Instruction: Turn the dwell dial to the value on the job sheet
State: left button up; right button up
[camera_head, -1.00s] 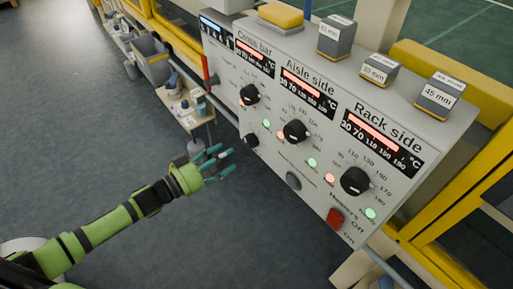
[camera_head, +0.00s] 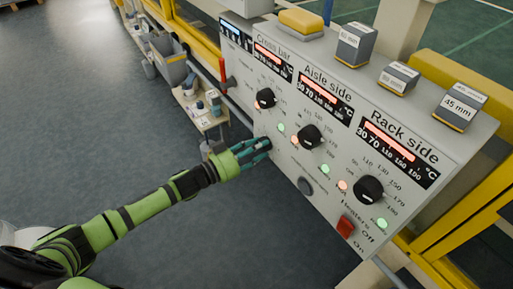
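My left gripper (camera_head: 263,150), green with teal fingers, is at the lower left of the grey control panel (camera_head: 285,175). Its fingers are parted, with a gap between the tips. The small black knob at that spot, likely the dwell dial, is mostly hidden by the fingers. I cannot tell whether they touch it, and its pointer and scale do not show. Three larger black dials sit on the panel: the Cross bar dial (camera_head: 265,98), the Aisle side dial (camera_head: 310,136) and the Rack side dial (camera_head: 369,189). I cannot make out a job sheet. My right gripper is not in view.
Labelled grey blocks (camera_head: 355,44) and a yellow item (camera_head: 301,21) stand on top. A small table (camera_head: 205,116) stands left of the panel.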

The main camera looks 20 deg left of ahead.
pick_arm(q)
jog(key=shift+f, duration=0.2)
dwell(0.6)
jog(key=shift+s+m, duration=0.1)
jog(key=shift+m, duration=0.3)
jog(key=m, duration=0.8)
jog(key=shift+a+m+p, duration=0.15)
jog(key=shift+m+p, duration=0.15)
jog(key=shift+m, duration=0.1)
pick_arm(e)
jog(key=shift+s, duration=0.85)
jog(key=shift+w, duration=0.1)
pick_arm(q)
jog(key=o, duration=1.1)
jog(key=shift+o, duration=0.2)
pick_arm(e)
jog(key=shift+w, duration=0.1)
